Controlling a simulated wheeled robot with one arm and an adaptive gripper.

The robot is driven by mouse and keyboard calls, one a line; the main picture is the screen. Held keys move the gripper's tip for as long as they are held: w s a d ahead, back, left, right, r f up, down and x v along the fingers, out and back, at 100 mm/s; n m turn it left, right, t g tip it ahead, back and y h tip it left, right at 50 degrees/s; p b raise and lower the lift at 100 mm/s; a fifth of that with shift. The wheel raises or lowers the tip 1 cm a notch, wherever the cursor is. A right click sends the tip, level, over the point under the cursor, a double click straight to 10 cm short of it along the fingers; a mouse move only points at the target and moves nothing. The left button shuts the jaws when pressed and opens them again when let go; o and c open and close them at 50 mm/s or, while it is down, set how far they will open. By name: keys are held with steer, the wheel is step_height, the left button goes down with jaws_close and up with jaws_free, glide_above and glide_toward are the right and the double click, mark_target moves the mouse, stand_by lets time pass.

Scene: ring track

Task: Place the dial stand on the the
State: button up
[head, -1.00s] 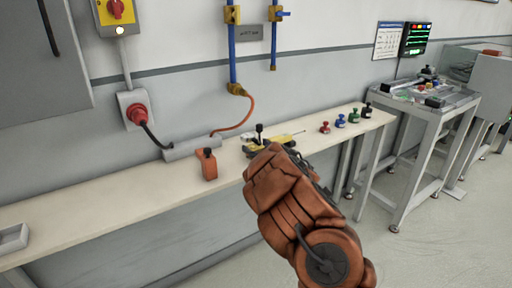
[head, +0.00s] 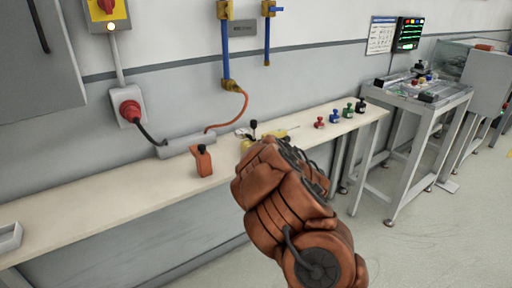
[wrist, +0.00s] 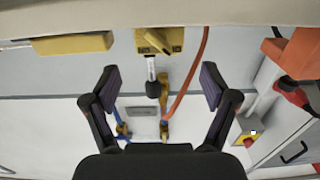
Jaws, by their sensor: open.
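What looks like the dial stand is a yellow block (wrist: 160,40) with a pale post and a black knob at its end. In the wrist view, which is upside down, it stands on the bench with the knob pointing down the picture. In the head view its black knob (head: 253,125) shows just behind my arm, which hides part of it. My gripper (wrist: 160,82) is open, with one dark finger on each side of the knob and clear gaps between. The fingers are hidden in the head view. The task's destination is not named.
A grey strip (head: 187,143) with an orange cable lies behind. Red (head: 319,122), blue, green and black small pieces stand farther right. A yellow bar (wrist: 72,43) lies beside the stand.

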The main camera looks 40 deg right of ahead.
steer(key=shift+s+a, duration=0.2)
steer(key=shift+s, duration=2.15)
steer(key=shift+r, duration=0.1)
